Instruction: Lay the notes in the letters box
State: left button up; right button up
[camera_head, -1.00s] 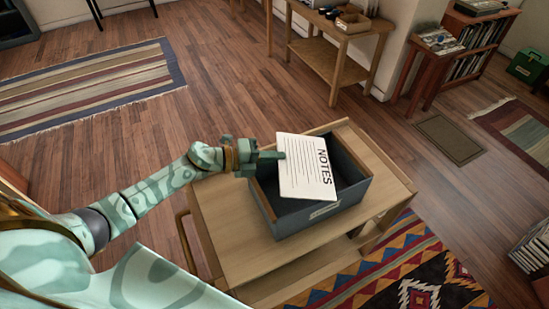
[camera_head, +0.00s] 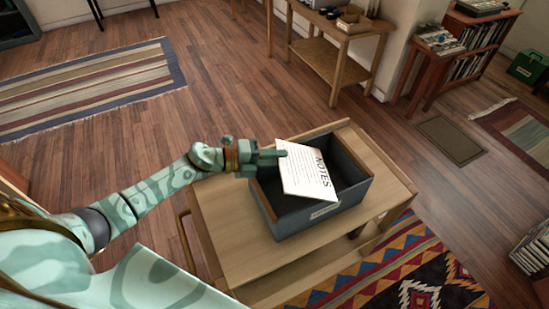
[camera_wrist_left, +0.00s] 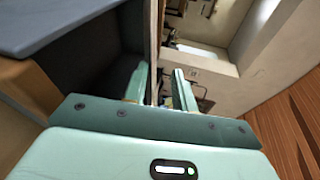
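The notes are a white sheet (camera_head: 302,172) marked NOTES, with lines of text. They hang tilted over the open letters box (camera_head: 323,212), a dark grey box with a pale label on its front. My left gripper (camera_head: 282,153) is at the sheet's upper left edge, above the box's left side, and shut on the sheet. In the left wrist view the sheet shows nearly edge-on as a thin strip (camera_wrist_left: 155,45) between the two fingers (camera_wrist_left: 160,88). The visible box inside looks empty; the sheet hides part of it. My right gripper is not in view.
The box stands on a light wooden trolley (camera_head: 222,235) with bare top around it. A patterned rug (camera_head: 420,275) lies at the front right. A wooden side table (camera_head: 335,62) stands behind. The floor to the left is open.

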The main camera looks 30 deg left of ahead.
pick_arm(q)
jog(key=v, duration=1.2)
jog(key=shift+r, duration=0.15)
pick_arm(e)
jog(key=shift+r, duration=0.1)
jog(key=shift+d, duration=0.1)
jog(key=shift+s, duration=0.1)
